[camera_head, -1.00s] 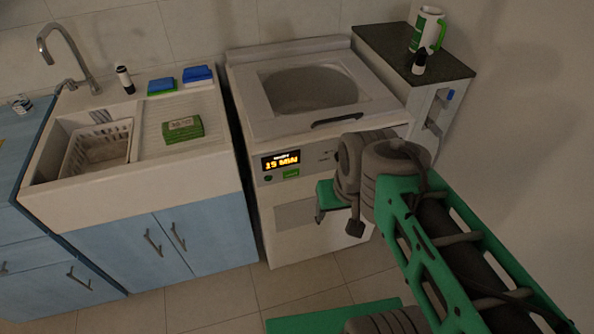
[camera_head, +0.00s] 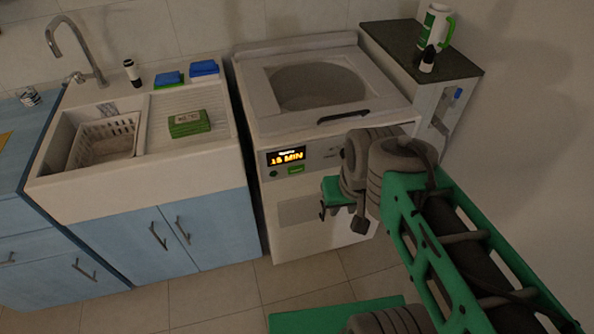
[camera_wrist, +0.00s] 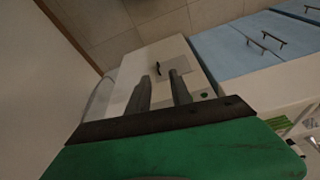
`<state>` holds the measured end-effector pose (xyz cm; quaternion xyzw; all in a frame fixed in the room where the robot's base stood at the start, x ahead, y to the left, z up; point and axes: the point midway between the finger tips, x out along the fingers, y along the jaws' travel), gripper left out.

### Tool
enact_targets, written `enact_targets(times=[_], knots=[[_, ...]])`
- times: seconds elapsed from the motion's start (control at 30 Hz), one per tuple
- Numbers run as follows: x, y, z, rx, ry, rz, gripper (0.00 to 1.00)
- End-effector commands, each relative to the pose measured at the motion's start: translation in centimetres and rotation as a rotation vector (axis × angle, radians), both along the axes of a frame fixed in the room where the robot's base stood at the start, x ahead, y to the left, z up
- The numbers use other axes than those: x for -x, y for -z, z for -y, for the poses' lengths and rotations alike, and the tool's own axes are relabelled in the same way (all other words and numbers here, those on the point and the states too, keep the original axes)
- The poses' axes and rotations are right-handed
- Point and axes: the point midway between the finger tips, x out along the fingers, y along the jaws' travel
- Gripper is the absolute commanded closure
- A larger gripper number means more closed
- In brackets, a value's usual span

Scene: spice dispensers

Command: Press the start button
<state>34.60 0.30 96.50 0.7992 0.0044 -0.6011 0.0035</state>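The white top-loading machine (camera_head: 283,217) has a front panel with a lit display (camera_head: 286,157) that seems to read 15 MIN. A green button (camera_head: 295,170) sits just below the display, and a small dark round knob (camera_head: 273,174) is to its left. I cannot read a start label. My gripper (camera_wrist: 160,82) is open and empty, with two dark fingers apart in front of the machine's front. In the head view it is right of the green button and apart from it, partly hidden by my arm. A small green spot (camera_wrist: 204,95) shows right of the fingers in the wrist view.
A sink (camera_head: 62,172) over blue cabinets (camera_head: 208,229) stands left of the machine. Tiled floor in front is open.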

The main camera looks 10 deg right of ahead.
Motion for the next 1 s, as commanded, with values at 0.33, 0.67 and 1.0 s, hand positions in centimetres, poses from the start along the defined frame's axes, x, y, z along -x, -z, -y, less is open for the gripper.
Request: enact_targets(times=[0.33, 0.67, 1.0], knots=[[0.00, 0.00, 0.00, 0.000, 0.000, 0.000, 1.00], [0.00, 0.00, 0.00, 0.000, 0.000, 0.000, 1.00], [0.00, 0.00, 0.00, 0.000, 0.000, 0.000, 1.00]])
